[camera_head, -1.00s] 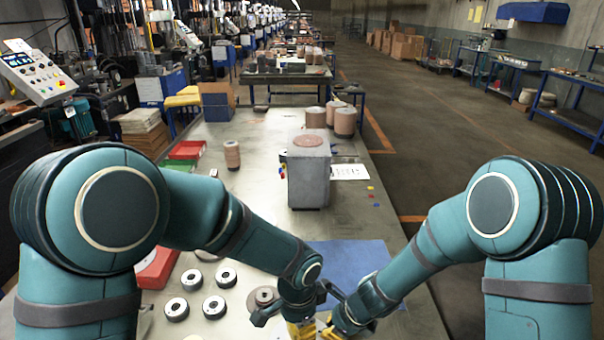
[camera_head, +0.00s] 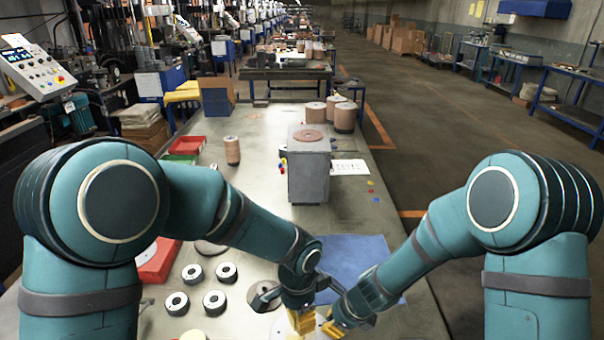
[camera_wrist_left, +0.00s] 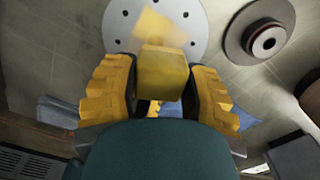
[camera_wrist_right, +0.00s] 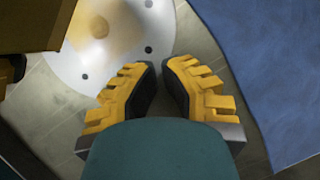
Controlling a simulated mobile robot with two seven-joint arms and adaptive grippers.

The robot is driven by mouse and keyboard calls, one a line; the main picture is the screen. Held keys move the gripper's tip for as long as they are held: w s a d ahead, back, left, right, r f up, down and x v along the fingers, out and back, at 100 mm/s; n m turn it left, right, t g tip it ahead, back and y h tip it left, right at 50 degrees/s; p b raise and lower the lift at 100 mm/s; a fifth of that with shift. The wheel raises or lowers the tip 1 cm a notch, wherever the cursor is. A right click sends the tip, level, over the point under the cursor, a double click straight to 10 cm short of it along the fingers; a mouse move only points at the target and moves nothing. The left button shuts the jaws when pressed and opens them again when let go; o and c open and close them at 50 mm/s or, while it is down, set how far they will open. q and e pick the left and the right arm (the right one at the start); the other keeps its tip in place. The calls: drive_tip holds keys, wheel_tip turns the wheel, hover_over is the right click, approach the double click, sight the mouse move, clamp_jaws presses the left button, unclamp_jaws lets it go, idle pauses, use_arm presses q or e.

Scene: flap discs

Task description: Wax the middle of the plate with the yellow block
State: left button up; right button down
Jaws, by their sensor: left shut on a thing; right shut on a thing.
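The yellow block (camera_wrist_left: 165,75) is held between the fingers of my left gripper (camera_wrist_left: 163,85), above the pale round plate (camera_wrist_left: 112,25) with small holes. The plate also shows in the right wrist view (camera_wrist_right: 75,75). Its middle has a yellowish patch there; I cannot tell wax from reflection. A blurred pale-yellow patch shows beyond the block in the left wrist view. My right gripper (camera_wrist_right: 160,68) is closed at the plate's rim; the pinched edge is mostly hidden. In the head view, the left gripper (camera_head: 303,322) is just left of the right gripper (camera_head: 331,328).
A blue mat (camera_head: 350,255) lies just beyond the grippers. A grey hubbed disc (camera_wrist_left: 258,42) lies beside the plate. Several black-and-white rings (camera_head: 214,302) and a red tray (camera_head: 157,262) are to the left. A grey block-shaped stand (camera_head: 309,178) rises behind the mat.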

use_arm(q)
drive_tip(key=shift+w+r, duration=0.1)
drive_tip(key=shift+w, duration=1.7)
drive_tip(key=shift+s+r, duration=0.2)
drive_tip(key=shift+s, duration=3.4)
drive_tip(key=w, duration=0.7)
drive_tip(key=shift+w+r, duration=0.15)
drive_tip(key=shift+r, duration=0.05)
wheel_tip(320, 180, up, 7)
